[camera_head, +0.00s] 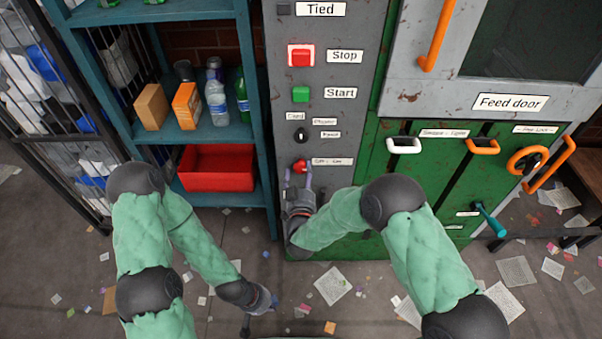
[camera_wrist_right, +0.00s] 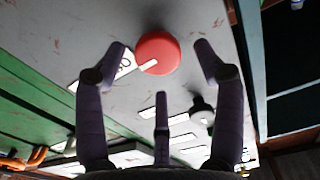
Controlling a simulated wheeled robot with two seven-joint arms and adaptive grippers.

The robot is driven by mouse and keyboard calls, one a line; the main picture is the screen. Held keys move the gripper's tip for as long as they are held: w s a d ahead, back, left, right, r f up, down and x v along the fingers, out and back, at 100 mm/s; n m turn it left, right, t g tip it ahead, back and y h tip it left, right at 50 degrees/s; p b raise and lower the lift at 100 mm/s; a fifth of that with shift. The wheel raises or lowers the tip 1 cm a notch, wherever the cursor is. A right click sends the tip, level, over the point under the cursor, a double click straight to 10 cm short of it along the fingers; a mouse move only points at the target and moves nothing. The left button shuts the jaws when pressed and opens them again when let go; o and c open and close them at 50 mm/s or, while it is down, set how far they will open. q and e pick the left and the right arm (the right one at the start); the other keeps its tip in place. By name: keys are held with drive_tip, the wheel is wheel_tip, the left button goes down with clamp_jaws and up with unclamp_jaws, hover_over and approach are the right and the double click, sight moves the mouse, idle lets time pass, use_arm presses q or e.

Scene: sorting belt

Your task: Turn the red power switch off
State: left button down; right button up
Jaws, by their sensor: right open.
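The red power switch (camera_head: 300,166) is a round knob low on the grey control panel (camera_head: 345,45), next to a small white label. In the right wrist view the red switch (camera_wrist_right: 158,53) has a white pointer mark on its lower left edge. My right gripper (camera_head: 298,173) is at the switch, and in the right wrist view its open fingers (camera_wrist_right: 160,55) stand on either side of the knob with gaps, apart from it. My left gripper (camera_head: 262,309) hangs low over the floor, away from the panel; its fingers are too small to read.
Above the switch are a black selector knob (camera_head: 300,135), a green Start button (camera_head: 300,94) and a red Stop button (camera_head: 300,55). A teal shelf (camera_head: 205,136) with boxes, bottles and a red bin (camera_head: 215,180) stands left. Green machine panels with handles are right. Papers litter the floor.

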drive_tip(key=shift+w, duration=1.15)
drive_tip(key=c, duration=1.1)
drive_tip(key=shift+r, duration=0.1)
